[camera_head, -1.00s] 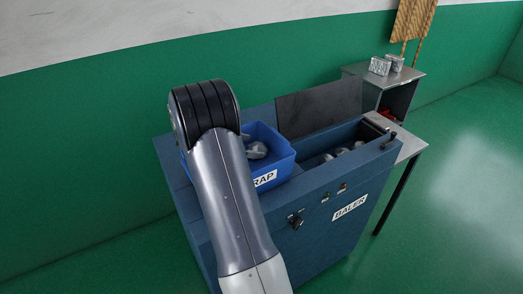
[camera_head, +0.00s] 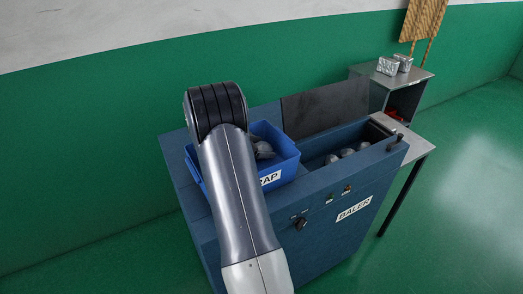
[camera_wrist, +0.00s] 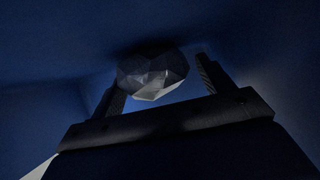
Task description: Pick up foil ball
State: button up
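In the wrist view a grey, faceted foil ball (camera_wrist: 153,74) lies inside the blue bin. My gripper (camera_wrist: 158,80) is open, with one dark finger on each side of the ball; narrow gaps appear to separate them from it. I cannot tell whether either finger touches it. In the head view the blue scrap bin (camera_head: 284,168) stands on the baler, with grey foil (camera_head: 263,150) showing in it. My arm covers the bin's left part and hides my gripper there.
The blue baler (camera_head: 335,235) has an open chamber holding several foil balls (camera_head: 348,152) right of the bin. Its dark lid (camera_head: 325,106) stands up behind. A grey side table (camera_head: 418,146) and a shelf with foil blocks (camera_head: 388,66) are at the right.

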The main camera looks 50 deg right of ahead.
jog(key=c, duration=1.1)
